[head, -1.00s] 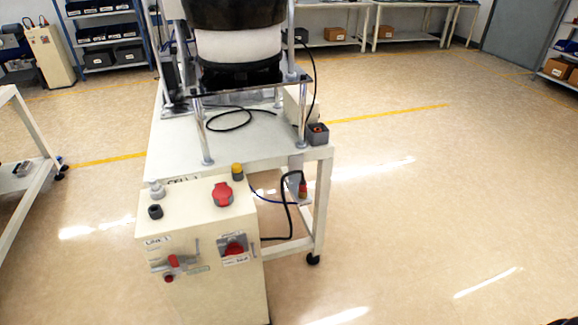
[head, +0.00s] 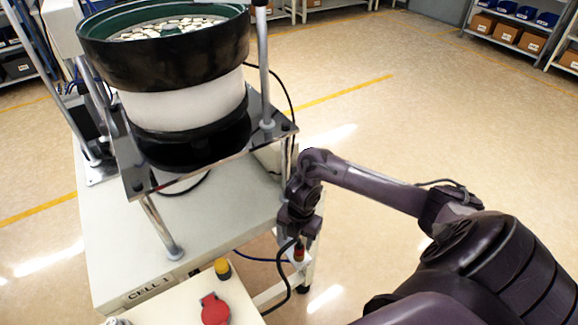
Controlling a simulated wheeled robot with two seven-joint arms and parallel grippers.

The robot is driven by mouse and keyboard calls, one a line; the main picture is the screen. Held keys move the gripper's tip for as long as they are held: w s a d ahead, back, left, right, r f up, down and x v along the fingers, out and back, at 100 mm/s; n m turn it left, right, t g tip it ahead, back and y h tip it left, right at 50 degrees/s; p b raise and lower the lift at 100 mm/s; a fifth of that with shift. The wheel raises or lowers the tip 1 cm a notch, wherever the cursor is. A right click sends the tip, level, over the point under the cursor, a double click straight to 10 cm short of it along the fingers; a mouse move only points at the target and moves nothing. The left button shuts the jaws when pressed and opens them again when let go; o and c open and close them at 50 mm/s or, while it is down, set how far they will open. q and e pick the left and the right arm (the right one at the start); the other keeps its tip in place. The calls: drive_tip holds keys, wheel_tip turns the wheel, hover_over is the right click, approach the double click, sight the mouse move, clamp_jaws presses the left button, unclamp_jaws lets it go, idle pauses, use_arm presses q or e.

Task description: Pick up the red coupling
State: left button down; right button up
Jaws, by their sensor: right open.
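My left gripper is not in view.
The bowl feeder (head: 165,60) stands on a raised plate on the white table (head: 110,235), left of my arm. A cabinet with a red knob (head: 214,308) and a yellow button (head: 222,268) is in front. Open floor lies to the right.

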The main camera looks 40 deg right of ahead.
sight(300, 245)
drive_tip(key=shift+w+d+f+n+h+b, duration=0.3)
drive_tip(key=shift+w+d+f, duration=0.2)
drive_tip(key=shift+w+d, duration=0.05)
drive_tip(key=shift+s+f, duration=0.25)
drive_tip(key=shift+f, duration=0.05)
drive_tip(key=f, duration=0.4)
drive_tip(key=shift+s+f, duration=0.2)
drive_tip(key=shift+s, duration=0.05)
drive_tip(key=shift+f, duration=0.25)
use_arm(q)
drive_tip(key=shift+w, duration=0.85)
use_arm(e)
drive_tip(key=c, duration=1.2)
drive_tip(key=shift+o, duration=0.2)
drive_tip(key=shift+r, duration=0.2)
